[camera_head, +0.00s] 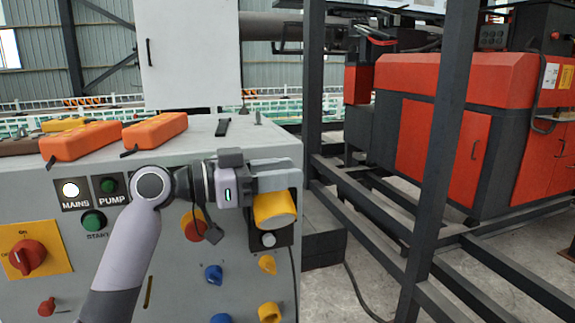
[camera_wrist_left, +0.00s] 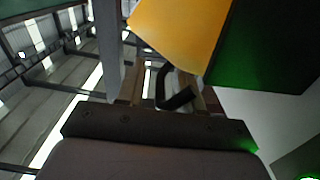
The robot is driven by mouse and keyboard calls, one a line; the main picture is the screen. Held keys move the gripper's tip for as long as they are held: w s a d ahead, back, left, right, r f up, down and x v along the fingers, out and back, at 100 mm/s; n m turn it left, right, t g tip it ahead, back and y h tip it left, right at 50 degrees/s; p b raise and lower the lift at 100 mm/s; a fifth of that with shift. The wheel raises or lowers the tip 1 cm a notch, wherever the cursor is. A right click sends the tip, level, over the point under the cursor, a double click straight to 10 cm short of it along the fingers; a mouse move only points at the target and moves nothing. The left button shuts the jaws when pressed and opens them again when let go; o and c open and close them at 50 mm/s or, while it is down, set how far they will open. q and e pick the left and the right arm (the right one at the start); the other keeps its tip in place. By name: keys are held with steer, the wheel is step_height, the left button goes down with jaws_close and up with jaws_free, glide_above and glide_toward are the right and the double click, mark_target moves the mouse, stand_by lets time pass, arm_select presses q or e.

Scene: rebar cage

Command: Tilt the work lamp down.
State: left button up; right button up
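A yellow-topped fitting, which looks like the work lamp (camera_head: 273,210), is on a black plate on the front of the grey cabinet. My left gripper (camera_head: 278,172) is right at it, and its grey body hides part of it. In the left wrist view a yellow surface (camera_wrist_left: 185,35) fills the top, beside a dark panel. My left fingers (camera_wrist_left: 170,92) stand apart there, with a black loop-shaped handle (camera_wrist_left: 178,98) between them. I cannot tell whether they touch it. My right gripper is not in view.
The grey cabinet (camera_head: 190,265) carries knobs, buttons and a red rotary switch (camera_head: 28,257). Orange remote-like boxes (camera_head: 155,131) lie on its top. Dark steel frame posts (camera_head: 440,160) stand to the right, before an orange machine (camera_head: 450,80).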

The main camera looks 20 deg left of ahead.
mark_target(291, 212)
arm_select(q)
steer(key=shift+w+d, duration=0.3)
steer(key=shift+d, duration=0.15)
jaws_close()
steer(key=f+m+b, duration=0.1)
steer(key=m+b, duration=0.1)
steer(key=s+m+b, duration=0.1)
steer(key=m+b, duration=0.1)
steer(key=b, duration=0.1)
steer(key=s+d+f+m+b, duration=0.1)
steer(key=b, duration=0.2)
steer(key=shift+d+f+m, duration=0.1)
steer(key=shift+f+m, duration=0.2)
steer(key=shift+m, duration=0.1)
steer(key=shift+s+d+f+m+b, duration=0.2)
steer(key=shift+f+m+b, duration=0.3)
steer(key=shift+m+b, duration=0.7)
steer(key=shift+s+d+f+m+b, duration=0.2)
steer(key=shift+f+m+b, duration=0.3)
steer(key=shift+m+b, duration=0.7)
